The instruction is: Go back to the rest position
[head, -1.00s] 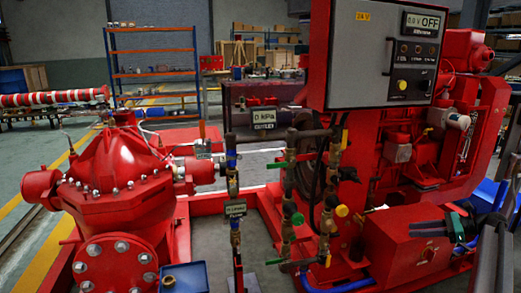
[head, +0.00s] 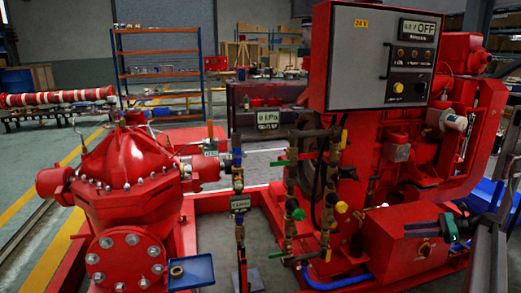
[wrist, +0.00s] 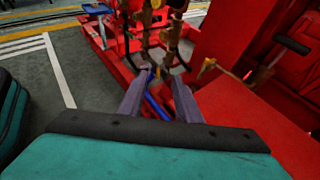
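My gripper (head: 405,230) shows at the lower right of the head view, its dark fingers pointing left in front of the red box on the engine skid. In the wrist view my gripper (wrist: 160,82) has its two grey fingers apart, with nothing held between them. Blue hose (wrist: 155,105) and pipework show beyond the gap. The red pump (head: 130,165) stands at the left of the head view. The control panel (head: 380,57) reads OFF above the engine.
Valve pipework (head: 290,205) with coloured handles stands in the middle. A red box (head: 400,240) lies close behind my gripper, and its flat red top (wrist: 250,115) fills the right of the wrist view. A small blue tray (head: 190,271) is by the pump. Grey floor (wrist: 90,75) is clear at left.

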